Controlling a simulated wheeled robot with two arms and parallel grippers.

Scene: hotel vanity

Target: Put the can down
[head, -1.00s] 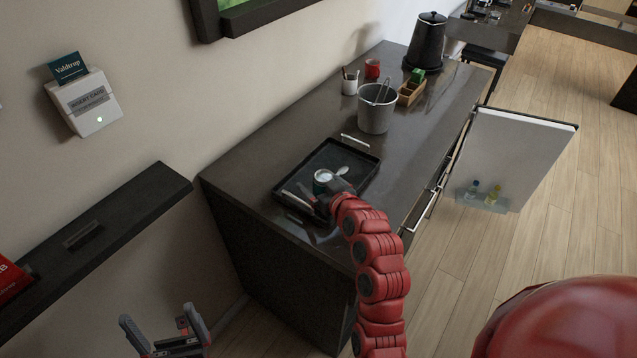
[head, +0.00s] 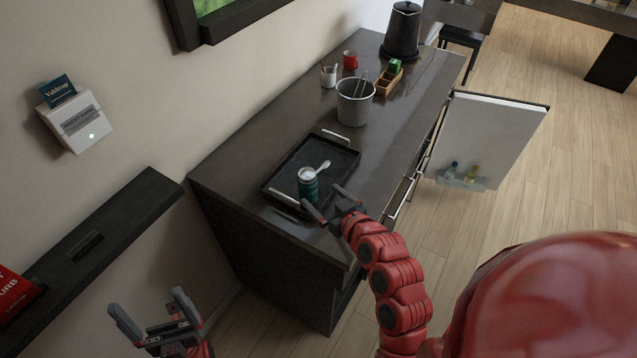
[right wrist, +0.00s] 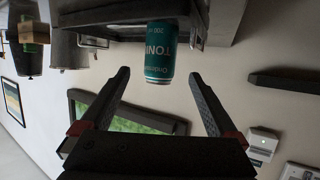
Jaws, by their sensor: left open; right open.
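The can (head: 308,186) is teal with a pale top and stands upright on the black tray (head: 345,158), near the tray's front end. In the right wrist view the can (right wrist: 160,52) shows upside down with white lettering, just beyond the fingertips. My right gripper (head: 325,203) is open, with its fingers apart on the near side of the can and nothing held between them. My left gripper (head: 148,308) is open and empty at the lower left, away from the counter.
A spoon (head: 317,168) lies on the tray by the can. An ice bucket (head: 355,105), wooden box (head: 388,80), red mug (head: 350,60) and black kettle (head: 403,30) stand farther back. An open fridge door (head: 490,135) juts out right. A wall shelf (head: 95,235) is at left.

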